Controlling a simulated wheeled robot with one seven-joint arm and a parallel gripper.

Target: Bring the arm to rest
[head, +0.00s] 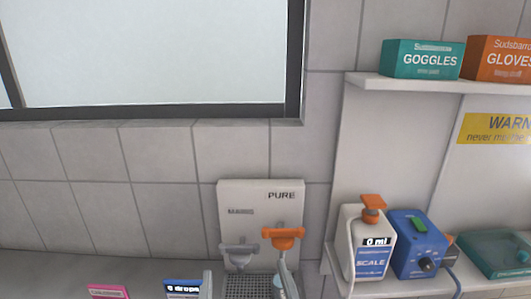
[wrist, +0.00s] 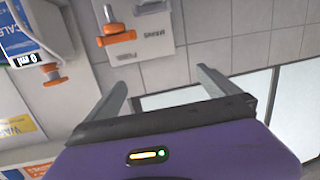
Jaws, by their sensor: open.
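My gripper (wrist: 161,78) shows in the wrist view with its two grey fingers spread wide apart and nothing between them. Its dark front edge and purple body fill the bottom of that view. The fingers stand out against the tiled wall and window, clear of the panel in that picture. In the head view, pale upright pieces at the bottom edge may be my fingers, but I cannot tell. The rest of my arm is not clearly seen.
A white PURE panel (head: 260,205) carries an orange tap (head: 283,238) and a grey tap (head: 239,254). At right stand a white SCALE bottle (head: 366,246) and a blue device (head: 417,243). GOGGLES (head: 422,59) and GLOVES (head: 499,59) boxes sit on a shelf above. A pink box (head: 108,292) is low.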

